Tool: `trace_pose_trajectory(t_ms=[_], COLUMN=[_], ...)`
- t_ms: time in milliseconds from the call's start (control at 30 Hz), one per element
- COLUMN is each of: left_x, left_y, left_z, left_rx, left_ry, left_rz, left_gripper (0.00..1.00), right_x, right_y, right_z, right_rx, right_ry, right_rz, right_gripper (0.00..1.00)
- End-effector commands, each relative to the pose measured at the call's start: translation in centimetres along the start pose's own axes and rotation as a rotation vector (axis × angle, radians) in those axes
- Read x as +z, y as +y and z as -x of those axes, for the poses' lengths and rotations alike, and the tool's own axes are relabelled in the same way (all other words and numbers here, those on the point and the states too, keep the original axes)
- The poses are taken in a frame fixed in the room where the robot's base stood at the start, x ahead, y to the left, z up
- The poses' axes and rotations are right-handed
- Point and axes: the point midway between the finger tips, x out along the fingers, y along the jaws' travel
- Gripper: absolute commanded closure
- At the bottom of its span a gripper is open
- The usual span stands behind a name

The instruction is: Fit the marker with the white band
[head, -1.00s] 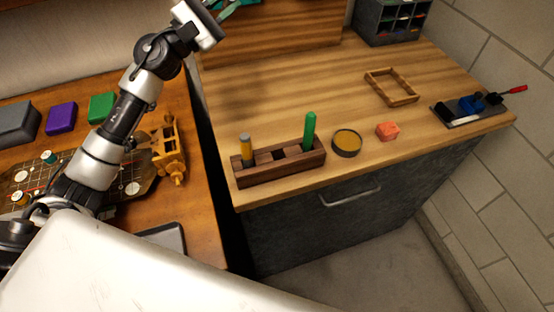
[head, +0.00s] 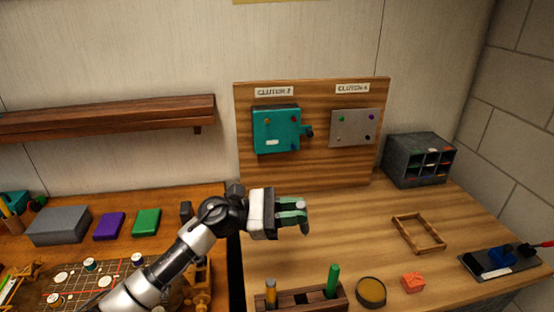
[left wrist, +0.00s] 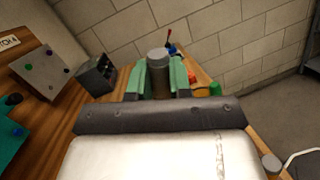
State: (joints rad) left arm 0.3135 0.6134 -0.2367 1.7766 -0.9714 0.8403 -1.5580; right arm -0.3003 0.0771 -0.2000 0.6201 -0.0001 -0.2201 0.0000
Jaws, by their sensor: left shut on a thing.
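My left gripper (head: 298,214) has green fingers and is above the workbench, in front of the wooden board. In the left wrist view its fingers (left wrist: 160,80) are shut on a grey, round-ended cylinder (left wrist: 158,56). I cannot make out a white band on it; the fingers hide part of it. A dark wooden holder (head: 298,297) stands at the lower edge of the head view, below the gripper. A yellow marker with a grey top (head: 271,291) and a green marker (head: 332,281) stand upright in it, apart. My right gripper is not in view.
A teal box (head: 276,129) and a grey plate (head: 354,128) are mounted on the board (head: 320,166). The bench between board and holder is mostly clear.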

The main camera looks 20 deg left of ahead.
Motion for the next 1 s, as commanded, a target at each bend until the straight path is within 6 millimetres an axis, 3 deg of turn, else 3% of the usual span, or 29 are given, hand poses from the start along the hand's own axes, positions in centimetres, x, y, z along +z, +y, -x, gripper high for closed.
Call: trace_pose_trajectory(t_ms=[33, 200, 300, 733, 1000], left_x=[0.7, 0.5, 0.3, 0.1, -0.2], left_y=[-1.4, -5.6, -6.8, -7.1, -7.2], left_z=[-0.4, -0.7, -0.6, -0.6, -0.4], left_rx=[-0.080, -0.276, -0.328, -0.344, -0.344], left_ry=[0.018, 0.076, 0.095, 0.101, 0.103], left_rz=[0.085, 0.269, 0.311, 0.321, 0.319], left_gripper=[1.00, 1.00, 1.00, 1.00, 1.00], right_x=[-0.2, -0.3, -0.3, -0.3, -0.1], right_y=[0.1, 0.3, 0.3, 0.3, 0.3], right_z=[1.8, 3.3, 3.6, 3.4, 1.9], right_rx=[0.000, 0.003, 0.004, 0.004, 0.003], right_ry=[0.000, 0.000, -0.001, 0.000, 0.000], right_rz=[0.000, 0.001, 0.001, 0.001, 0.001], right_gripper=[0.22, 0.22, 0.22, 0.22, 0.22])
